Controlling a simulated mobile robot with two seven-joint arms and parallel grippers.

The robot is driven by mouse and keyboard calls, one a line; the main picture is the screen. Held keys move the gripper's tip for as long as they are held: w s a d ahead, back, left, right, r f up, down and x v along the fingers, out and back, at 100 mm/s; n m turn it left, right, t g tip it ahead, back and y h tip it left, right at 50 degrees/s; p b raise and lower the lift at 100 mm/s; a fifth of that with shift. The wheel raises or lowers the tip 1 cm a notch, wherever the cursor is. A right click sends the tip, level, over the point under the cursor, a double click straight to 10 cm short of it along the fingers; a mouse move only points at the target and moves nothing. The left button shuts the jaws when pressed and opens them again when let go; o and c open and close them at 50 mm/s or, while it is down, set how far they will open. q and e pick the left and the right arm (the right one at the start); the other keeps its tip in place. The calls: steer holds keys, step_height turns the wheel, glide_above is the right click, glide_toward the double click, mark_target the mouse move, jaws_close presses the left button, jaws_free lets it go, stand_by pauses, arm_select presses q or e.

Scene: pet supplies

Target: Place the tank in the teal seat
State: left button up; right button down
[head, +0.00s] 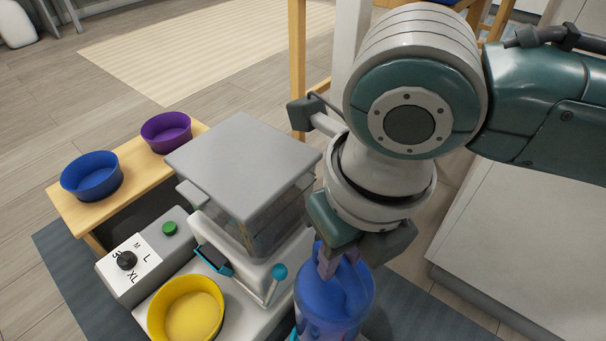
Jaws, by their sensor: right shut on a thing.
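The tank is a blue, see-through vessel (335,300) at the bottom centre of the head view, running off the lower edge. My right gripper (327,268) comes down from above and is shut on the tank's top. A sliver of teal (294,334) shows at the tank's lower left; it may be the teal seat, but the tank hides most of it. I cannot tell whether the tank touches it or hangs above it. My left gripper is not in view.
Left of the tank stands a grey-lidded dispenser (240,165) with a blue-knobbed lever (279,271) and a dial box (150,255). A yellow bowl (187,310) sits before it. Blue (92,177) and purple (166,132) bowls stand on a wooden bench (130,190). A white cabinet (520,240) is at right.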

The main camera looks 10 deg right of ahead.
mark_target(333, 298)
step_height(333, 298, down, 11)
steer(key=b, duration=0.6)
step_height(333, 298, down, 4)
steer(key=b, duration=0.3)
steer(key=shift+f, duration=0.15)
